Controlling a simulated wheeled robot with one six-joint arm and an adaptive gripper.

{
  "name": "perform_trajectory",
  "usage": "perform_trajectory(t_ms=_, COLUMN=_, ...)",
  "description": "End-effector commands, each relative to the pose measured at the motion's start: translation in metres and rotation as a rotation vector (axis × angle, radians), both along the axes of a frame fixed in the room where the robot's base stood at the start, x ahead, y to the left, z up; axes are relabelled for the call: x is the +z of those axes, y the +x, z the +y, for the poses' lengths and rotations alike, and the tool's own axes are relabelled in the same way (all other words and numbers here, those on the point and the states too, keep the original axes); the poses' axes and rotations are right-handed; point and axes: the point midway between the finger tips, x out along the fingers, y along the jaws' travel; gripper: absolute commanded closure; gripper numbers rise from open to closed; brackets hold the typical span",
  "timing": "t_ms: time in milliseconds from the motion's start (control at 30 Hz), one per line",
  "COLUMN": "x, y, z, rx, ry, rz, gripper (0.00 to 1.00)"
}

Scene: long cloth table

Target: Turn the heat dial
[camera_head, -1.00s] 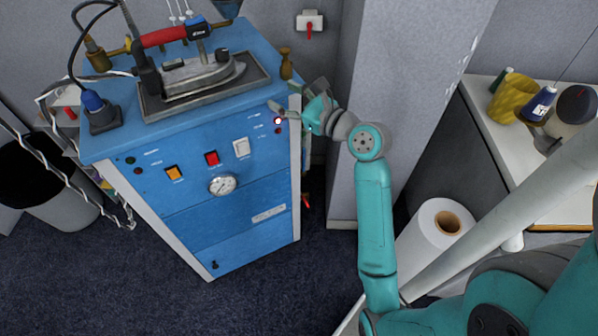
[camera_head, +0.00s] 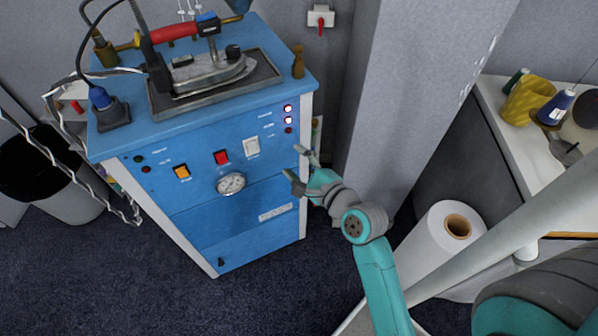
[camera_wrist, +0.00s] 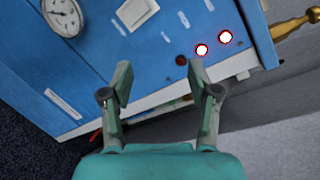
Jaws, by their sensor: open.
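The blue ironing machine (camera_head: 230,200) has a round white gauge (camera_head: 231,184) on its front, also in the wrist view (camera_wrist: 62,15). A steam iron (camera_head: 214,74) rests on a dark tray on its top, with a small dark knob (camera_head: 233,52) on its body. I cannot tell whether that knob is the heat dial. No other dial is plain to see. My gripper (camera_head: 293,162) is open and empty by the machine's right front edge, below the indicator lights. In the wrist view, my gripper (camera_wrist: 160,85) has its fingers apart.
Two lit indicator lights (camera_head: 288,114) sit at the panel's upper right, with a white switch (camera_head: 252,146), a red button (camera_head: 221,158) and an orange one (camera_head: 182,172) to the left. A grey pillar (camera_head: 415,100) stands right of the machine. A white roll (camera_head: 436,250) stands on the right.

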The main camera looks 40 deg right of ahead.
Motion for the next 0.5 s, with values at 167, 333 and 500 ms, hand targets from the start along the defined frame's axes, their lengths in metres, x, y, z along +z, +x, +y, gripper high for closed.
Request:
perform_trajectory(t_ms=167, x=-0.013, y=-0.014, z=0.012, rx=0.005, ry=-0.097, rz=0.029, gripper=0.39)
perform_trajectory(t_ms=333, x=-0.019, y=-0.02, z=0.017, rx=0.007, ry=-0.146, rz=0.041, gripper=0.39)
perform_trajectory(t_ms=500, x=-0.019, y=-0.021, z=0.018, rx=0.008, ry=-0.158, rz=0.043, gripper=0.39)
